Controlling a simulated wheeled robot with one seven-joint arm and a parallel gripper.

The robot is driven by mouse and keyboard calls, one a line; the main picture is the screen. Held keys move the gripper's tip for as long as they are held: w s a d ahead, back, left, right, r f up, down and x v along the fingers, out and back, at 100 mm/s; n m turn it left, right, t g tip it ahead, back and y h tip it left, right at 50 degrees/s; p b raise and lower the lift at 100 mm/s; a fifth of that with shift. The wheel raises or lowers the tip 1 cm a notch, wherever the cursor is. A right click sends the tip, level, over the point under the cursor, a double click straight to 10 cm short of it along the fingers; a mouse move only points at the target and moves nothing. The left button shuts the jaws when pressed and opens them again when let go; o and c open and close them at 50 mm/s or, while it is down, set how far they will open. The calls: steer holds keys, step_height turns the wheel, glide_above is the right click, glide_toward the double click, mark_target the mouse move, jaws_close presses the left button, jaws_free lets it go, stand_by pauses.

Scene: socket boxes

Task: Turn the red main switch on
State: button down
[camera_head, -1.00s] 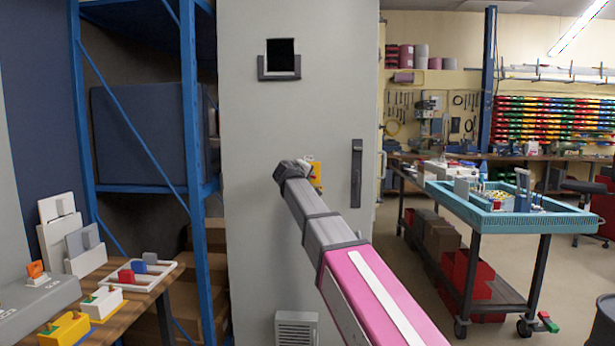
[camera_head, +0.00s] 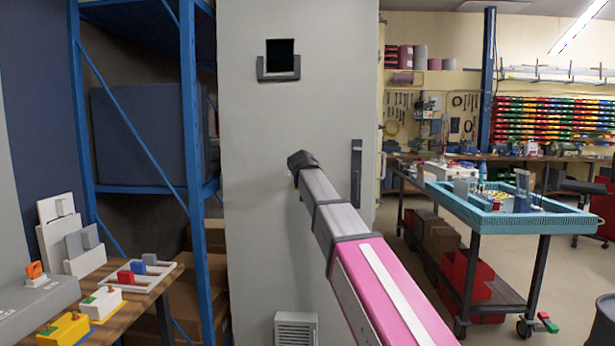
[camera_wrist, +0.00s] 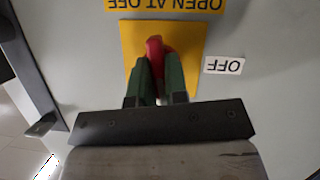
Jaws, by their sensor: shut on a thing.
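The red main switch (camera_wrist: 155,46) is a red handle on a yellow plate (camera_wrist: 190,42) on a grey cabinet (camera_head: 255,230). In the wrist view, where the lettering is upside down, an "OFF" label (camera_wrist: 224,66) is beside the plate and an "OPEN AT OFF" label (camera_wrist: 165,4) is at the top edge. My gripper (camera_wrist: 158,68) is shut on the red handle, with one green finger on each side. The handle's lower part is hidden between the fingers. In the head view my arm's end (camera_head: 301,160) is at the cabinet front and hides the switch.
A dark vertical cabinet handle (camera_head: 356,172) is just right of my arm. A blue rack (camera_head: 190,120) and a wooden bench (camera_head: 140,290) with small switch boxes are at left.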

steer(key=shift+m+y, duration=0.5)
steer(key=shift+m, duration=0.2)
steer(key=c, duration=1.1)
jaws_free()
steer(key=shift+c, duration=0.2)
steer(key=v, duration=1)
steer(key=shift+s+r, duration=0.25)
steer(key=shift+s, duration=0.1)
